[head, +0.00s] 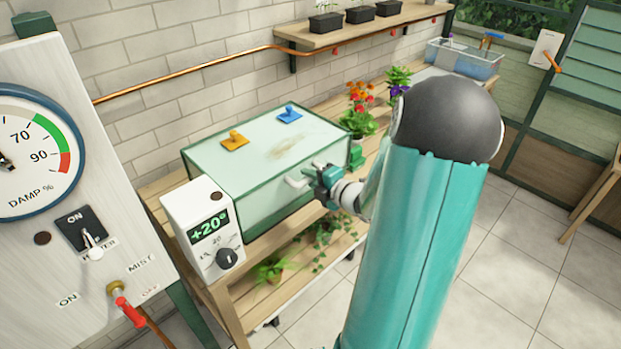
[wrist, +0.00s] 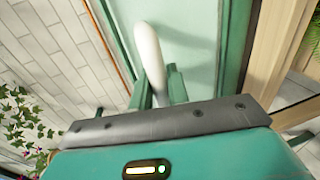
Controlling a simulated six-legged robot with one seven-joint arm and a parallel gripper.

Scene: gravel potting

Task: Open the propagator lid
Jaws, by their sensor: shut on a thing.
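The propagator (head: 262,205) is a pale green box with dark green edges on a wooden bench. Its lid (head: 265,125) lies flat on top and looks closed. A white handle (head: 294,183) sticks out at its front; it also shows in the wrist view (wrist: 149,50). My gripper (head: 318,180) is at the front of the box, shut on the handle. In the wrist view my gripper's green fingers (wrist: 156,90) stand on both sides of the handle.
A control box (head: 208,235) reading +20° stands at the propagator's left end. Yellow (head: 235,140) and blue (head: 290,114) pieces sit on the lid. Potted flowers (head: 360,112) stand close to its right end. A copper pipe (head: 190,74) runs along the wall behind.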

